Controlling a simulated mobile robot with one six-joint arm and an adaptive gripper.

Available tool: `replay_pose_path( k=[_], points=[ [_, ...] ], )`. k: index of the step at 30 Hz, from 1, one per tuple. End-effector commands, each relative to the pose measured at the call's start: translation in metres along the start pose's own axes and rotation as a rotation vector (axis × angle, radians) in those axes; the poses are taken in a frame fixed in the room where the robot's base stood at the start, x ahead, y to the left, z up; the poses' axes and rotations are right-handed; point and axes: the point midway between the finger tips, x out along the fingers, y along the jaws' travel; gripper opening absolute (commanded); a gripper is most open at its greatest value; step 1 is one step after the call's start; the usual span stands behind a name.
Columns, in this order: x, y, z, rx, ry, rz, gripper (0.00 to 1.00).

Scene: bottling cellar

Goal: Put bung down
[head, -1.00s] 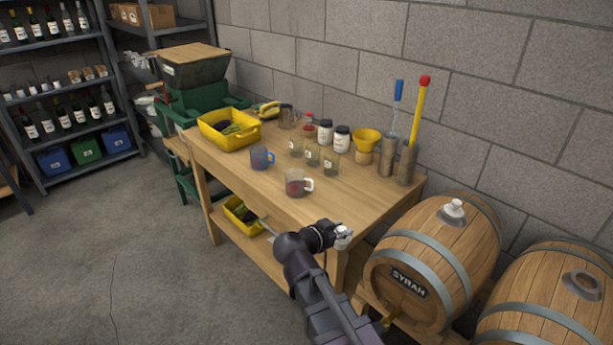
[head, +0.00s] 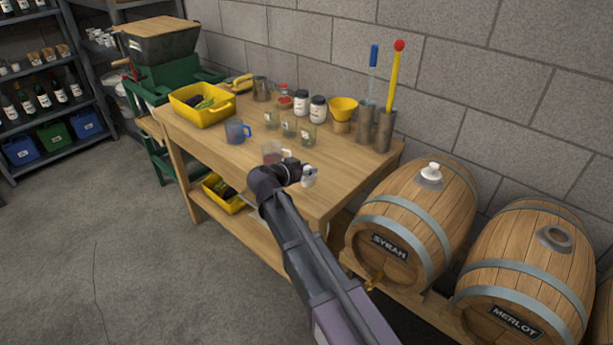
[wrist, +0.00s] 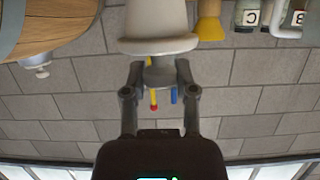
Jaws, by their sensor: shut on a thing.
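The bung (wrist: 158,25) is pale grey-white and large at the top of the wrist view. My gripper (wrist: 160,82) is shut on its narrower part. In the head view my gripper (head: 303,174) is small and partly hidden by my wrist. The bung (head: 310,178) shows there as a light patch at its tip, over the front right part of the wooden table (head: 340,180). I cannot tell its height above the tabletop. The Merlot barrel (head: 525,275) has an open bung hole on top; the Syrah barrel (head: 405,215) carries a white bung.
A mug (head: 271,152) is partly hidden behind my wrist. A blue mug (head: 236,131), glass jars, a yellow funnel (head: 343,107) and tall metal cylinders (head: 382,132) stand farther back. A yellow crate (head: 203,107) is at the left. The table's right front area is bare.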

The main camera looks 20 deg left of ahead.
Motion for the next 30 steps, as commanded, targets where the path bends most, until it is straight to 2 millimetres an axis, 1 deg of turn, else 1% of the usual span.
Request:
replay_pose_path(
  k=[10,16,18,24,30],
  points=[
    [0.000,-0.001,0.000,0.000,0.000,-0.001,0.00],
    [0.009,-0.015,-0.001,0.000,0.000,-0.001,0.00],
    [0.011,-0.011,0.008,0.000,0.000,-0.001,0.00],
    [0.016,-0.011,0.025,0.000,0.000,-0.001,0.00],
    [0.019,-0.011,0.032,0.000,0.000,-0.002,0.00]
  ],
)
